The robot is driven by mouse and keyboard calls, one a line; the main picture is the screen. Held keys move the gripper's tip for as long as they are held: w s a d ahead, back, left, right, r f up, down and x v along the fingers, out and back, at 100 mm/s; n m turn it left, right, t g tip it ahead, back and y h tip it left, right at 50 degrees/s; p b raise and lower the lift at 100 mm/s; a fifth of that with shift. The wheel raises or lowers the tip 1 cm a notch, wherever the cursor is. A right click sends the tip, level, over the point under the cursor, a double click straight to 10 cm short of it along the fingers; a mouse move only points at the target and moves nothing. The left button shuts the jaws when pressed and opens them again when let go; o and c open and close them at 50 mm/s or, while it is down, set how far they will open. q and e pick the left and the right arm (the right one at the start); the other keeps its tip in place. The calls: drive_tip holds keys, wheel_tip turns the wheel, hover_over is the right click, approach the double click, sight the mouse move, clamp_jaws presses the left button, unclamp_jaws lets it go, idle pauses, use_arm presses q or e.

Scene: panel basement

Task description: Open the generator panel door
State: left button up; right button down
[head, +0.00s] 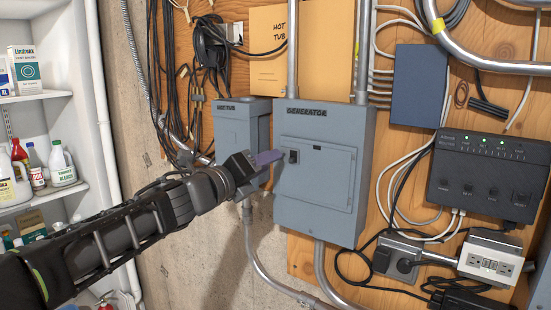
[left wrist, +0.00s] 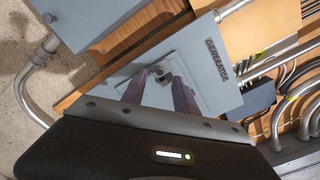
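The grey generator panel (head: 345,225), labelled GENERATOR, is mounted on the wooden board in the middle of the head view. Its door (head: 325,180) looks shut, with a small dark latch (head: 293,156) at its upper left. My left gripper (head: 270,157) is just left of the latch, its purple-grey fingers pointing at it. In the left wrist view the gripper (left wrist: 157,76) has its two fingers apart, with the latch (left wrist: 165,76) between or just beyond their tips. I cannot tell whether they touch it. My right gripper is out of view.
A smaller grey HOT TUB box (head: 238,125) stands just left of the panel, close behind my left gripper. Metal conduits run above and below the panel. A black device (head: 485,175) and cables are at the right. A shelf (head: 40,98) with bottles is at the far left.

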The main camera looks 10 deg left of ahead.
use_arm(q)
drive_tip(key=x, duration=0.4)
drive_tip(key=shift+w+d, duration=0.1)
drive_tip(key=shift+w, duration=0.1)
drive_tip(key=shift+c, duration=0.5)
clamp_jaws()
idle(0.8)
